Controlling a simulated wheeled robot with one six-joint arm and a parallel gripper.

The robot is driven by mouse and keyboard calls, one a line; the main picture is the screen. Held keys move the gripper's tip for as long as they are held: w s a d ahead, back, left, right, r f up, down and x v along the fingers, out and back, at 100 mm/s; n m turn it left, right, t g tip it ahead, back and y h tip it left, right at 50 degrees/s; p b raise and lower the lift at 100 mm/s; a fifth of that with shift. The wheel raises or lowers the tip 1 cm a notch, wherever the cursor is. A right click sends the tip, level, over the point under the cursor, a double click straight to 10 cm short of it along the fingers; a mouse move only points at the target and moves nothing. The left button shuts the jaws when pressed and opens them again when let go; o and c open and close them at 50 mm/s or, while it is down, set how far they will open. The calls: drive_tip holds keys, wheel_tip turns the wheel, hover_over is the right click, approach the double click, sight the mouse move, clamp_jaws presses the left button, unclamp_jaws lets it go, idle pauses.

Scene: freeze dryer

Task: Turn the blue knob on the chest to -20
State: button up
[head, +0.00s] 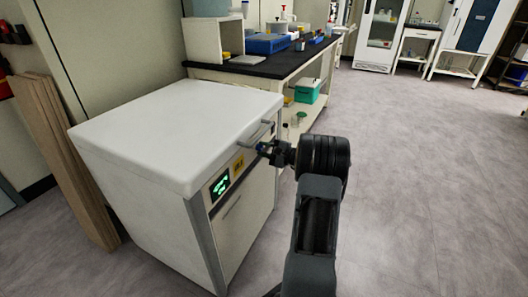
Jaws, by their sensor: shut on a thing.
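The white chest (165,125) stands left of centre, with a flat lid and a lid handle (260,133) at its front edge. On its front panel are a green-lit display (220,186) and a yellow label (238,164). The blue knob (261,147) sits right of the label and is mostly hidden by my gripper. My gripper (265,150) reaches in from the right and is shut on the knob. The knob's pointer and the display's digits are too small to read.
A dark-topped bench (270,64) behind the chest carries a blue tray (267,44) and several bottles. A green bin (307,90) sits on its lower shelf. Wooden boards (62,150) lean at the left. The grey floor (430,180) at the right is clear.

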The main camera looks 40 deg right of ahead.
idle(0.3)
drive_tip(key=o, duration=0.9)
drive_tip(key=shift+p+v, duration=1.95)
drive_tip(key=shift+v, duration=4.95)
